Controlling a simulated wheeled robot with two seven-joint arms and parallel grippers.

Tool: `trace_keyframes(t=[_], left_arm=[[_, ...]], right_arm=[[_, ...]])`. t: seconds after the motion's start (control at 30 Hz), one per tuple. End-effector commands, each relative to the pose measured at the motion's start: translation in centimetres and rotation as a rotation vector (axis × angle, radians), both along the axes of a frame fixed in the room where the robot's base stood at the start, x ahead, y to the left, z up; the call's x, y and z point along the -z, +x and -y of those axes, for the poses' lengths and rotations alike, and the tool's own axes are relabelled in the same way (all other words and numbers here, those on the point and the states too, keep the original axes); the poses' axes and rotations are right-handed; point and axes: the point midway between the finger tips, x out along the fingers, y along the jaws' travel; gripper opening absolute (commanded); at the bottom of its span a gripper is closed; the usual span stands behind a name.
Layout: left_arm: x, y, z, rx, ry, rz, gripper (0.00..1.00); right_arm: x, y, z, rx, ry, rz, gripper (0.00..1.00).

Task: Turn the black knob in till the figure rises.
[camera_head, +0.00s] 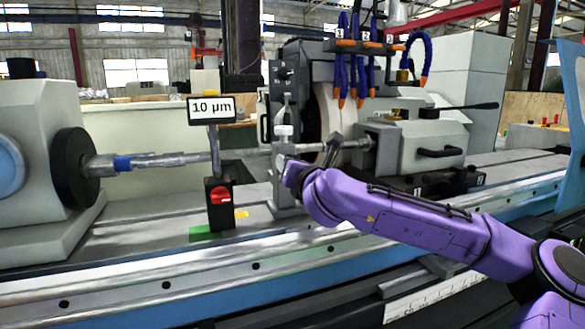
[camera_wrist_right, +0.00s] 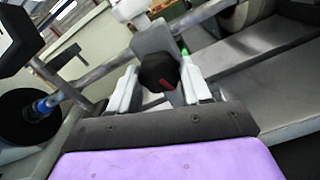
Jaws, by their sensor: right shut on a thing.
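The black knob (camera_wrist_right: 158,70), with a red mark on its face, shows in the right wrist view between the two pale fingers of my right gripper (camera_wrist_right: 158,84). The fingers are shut on it, one on each side. It sits on a grey stand. In the head view my right gripper (camera_head: 292,168) is at the grey upright stand (camera_head: 284,190) beside the long shaft, and the knob is hidden there. The display (camera_head: 211,108) reads "10 µm" on a post left of the gripper. My left gripper is not in view.
The display's post rises from a black base with a red switch (camera_head: 220,196), close left of my gripper. The long shaft (camera_head: 190,159) runs from the left headstock to the grey tailstock (camera_head: 412,148). Blue coolant hoses (camera_head: 352,65) hang above right. The front bed rail (camera_head: 150,276) is clear.

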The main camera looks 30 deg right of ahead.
Motion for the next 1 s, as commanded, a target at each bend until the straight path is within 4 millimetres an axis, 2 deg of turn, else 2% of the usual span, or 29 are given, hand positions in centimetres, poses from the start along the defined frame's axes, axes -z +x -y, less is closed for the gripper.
trace_keyframes(t=[0.1,0.13,0.2,0.47,0.57,0.8,1.0], left_arm=[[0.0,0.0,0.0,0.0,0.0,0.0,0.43],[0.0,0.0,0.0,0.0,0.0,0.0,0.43],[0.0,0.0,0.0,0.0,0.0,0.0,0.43],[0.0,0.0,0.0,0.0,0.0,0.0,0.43],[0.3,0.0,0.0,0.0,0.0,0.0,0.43],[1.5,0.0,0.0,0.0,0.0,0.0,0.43],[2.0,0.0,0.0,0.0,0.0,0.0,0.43]], right_arm=[[0.0,0.0,0.0,0.0,0.0,-0.001,0.17],[0.0,0.0,0.0,0.0,0.0,-0.001,0.58],[0.0,0.0,0.0,0.0,-0.001,-0.001,0.74],[0.0,-0.1,0.0,0.0,-0.001,0.0,0.74],[0.1,-0.9,-0.3,-0.003,0.0,0.002,0.74],[0.1,-6.3,-1.7,-0.003,0.001,0.004,0.74],[0.1,-9.5,-2.6,-0.001,0.001,0.001,0.74]])
